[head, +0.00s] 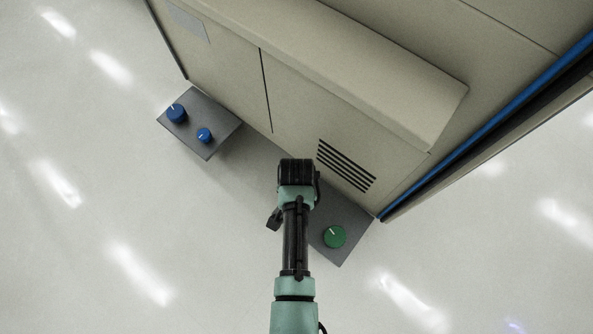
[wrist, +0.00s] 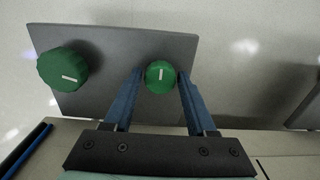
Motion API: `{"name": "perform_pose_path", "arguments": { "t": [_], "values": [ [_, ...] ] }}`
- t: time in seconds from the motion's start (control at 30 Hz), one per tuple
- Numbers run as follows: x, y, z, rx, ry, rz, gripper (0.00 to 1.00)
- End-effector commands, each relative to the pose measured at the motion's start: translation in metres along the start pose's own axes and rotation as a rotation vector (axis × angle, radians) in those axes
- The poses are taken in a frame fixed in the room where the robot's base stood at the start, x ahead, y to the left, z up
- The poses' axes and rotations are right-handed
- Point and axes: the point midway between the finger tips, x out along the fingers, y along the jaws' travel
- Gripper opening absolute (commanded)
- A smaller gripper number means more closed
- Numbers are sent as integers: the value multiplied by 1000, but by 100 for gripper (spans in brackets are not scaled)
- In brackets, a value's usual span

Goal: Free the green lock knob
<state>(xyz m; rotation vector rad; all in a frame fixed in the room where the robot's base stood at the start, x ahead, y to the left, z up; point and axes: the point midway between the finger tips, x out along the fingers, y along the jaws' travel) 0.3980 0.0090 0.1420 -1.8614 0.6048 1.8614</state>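Two green knobs stand on a grey panel (wrist: 110,45) in the wrist view. The larger green knob (wrist: 62,70) is at the left, its white mark pointing right and slightly down. The smaller green knob (wrist: 160,78) has an upright white mark. My gripper (wrist: 160,73) is open, its blue fingers on either side of the smaller knob with a narrow gap at each side. In the head view one green knob (head: 334,236) shows on the lower right panel (head: 344,211). My arm hides the other knob and my fingers there.
A beige machine (head: 330,80) with a vent stands along the panels. A second grey panel (head: 213,120) at the left carries a larger blue knob (head: 177,113) and a smaller blue knob (head: 204,135). The pale floor around is clear.

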Motion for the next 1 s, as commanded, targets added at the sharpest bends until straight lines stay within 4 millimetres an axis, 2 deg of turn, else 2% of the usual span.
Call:
{"name": "perform_pose_path", "arguments": {
  "t": [0.03, 0.2, 0.3, 0.67, 1.0],
  "values": [
    [0, 0, 0, 0, 0, 0, 46],
    [0, 0, 0, 0, 0, 0, 15],
    [0, 0, 0, 0, 0, 0, 0],
    [-2, 0, 0, -46, -1, 1, 0],
    [-5, 0, 0, -280, -2, 2, 0]
  ]
}}
